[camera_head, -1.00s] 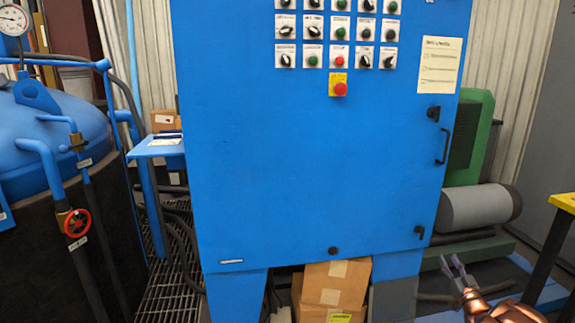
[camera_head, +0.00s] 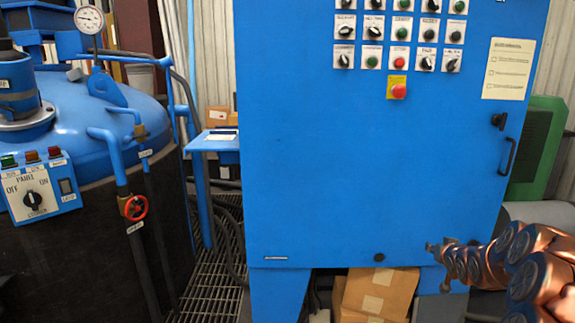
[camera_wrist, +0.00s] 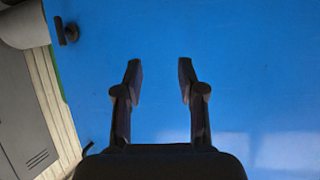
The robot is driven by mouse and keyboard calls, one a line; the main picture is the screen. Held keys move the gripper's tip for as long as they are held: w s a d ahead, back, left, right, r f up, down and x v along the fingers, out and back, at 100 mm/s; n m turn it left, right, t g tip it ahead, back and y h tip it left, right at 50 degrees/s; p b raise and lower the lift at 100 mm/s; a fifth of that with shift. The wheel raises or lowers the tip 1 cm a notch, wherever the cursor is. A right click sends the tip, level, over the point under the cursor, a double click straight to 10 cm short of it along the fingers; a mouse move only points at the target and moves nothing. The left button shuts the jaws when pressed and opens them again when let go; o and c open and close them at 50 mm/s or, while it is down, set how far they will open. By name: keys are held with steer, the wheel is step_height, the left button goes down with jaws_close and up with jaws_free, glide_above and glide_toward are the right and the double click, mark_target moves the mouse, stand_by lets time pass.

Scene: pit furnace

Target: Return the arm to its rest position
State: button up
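My arm, copper-coloured, reaches in from the right edge of the head view, in front of the lower right of the blue control cabinet (camera_head: 370,170). My gripper (camera_head: 446,272) is at the arm's far end, small and partly hidden there. In the wrist view my gripper (camera_wrist: 160,80) shows two dark fingers standing apart with nothing between them. The blue cabinet face (camera_wrist: 240,60) fills most of the wrist view beyond the fingers. I cannot tell how far the fingers are from it.
A blue furnace vessel (camera_head: 90,120) with a red valve wheel (camera_head: 134,207) and a switch panel (camera_head: 35,195) stands at the left. A cardboard box (camera_head: 380,290) sits under the cabinet. A metal grating (camera_head: 215,270) runs between vessel and cabinet.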

steer(key=s+a+r+n+g+y, duration=0.15)
steer(key=s+a+g, duration=0.55)
steer(key=s+a, duration=1.15)
steer(key=s+a+r+n+g, duration=0.1)
steer(key=s+a+g, duration=0.25)
steer(key=s, duration=0.85)
steer(key=s+a+g+y, duration=0.15)
steer(key=s+a, duration=0.25)
steer(key=s, duration=0.7)
steer(key=s+a+r+n+g, duration=0.1)
steer(key=s+a+g, duration=0.2)
steer(key=s, duration=0.9)
step_height(320, 180, up, 23)
steer(key=s+p, duration=0.1)
steer(key=p, duration=2.1)
steer(key=shift+a+t, duration=0.2)
steer(key=shift+t, duration=0.2)
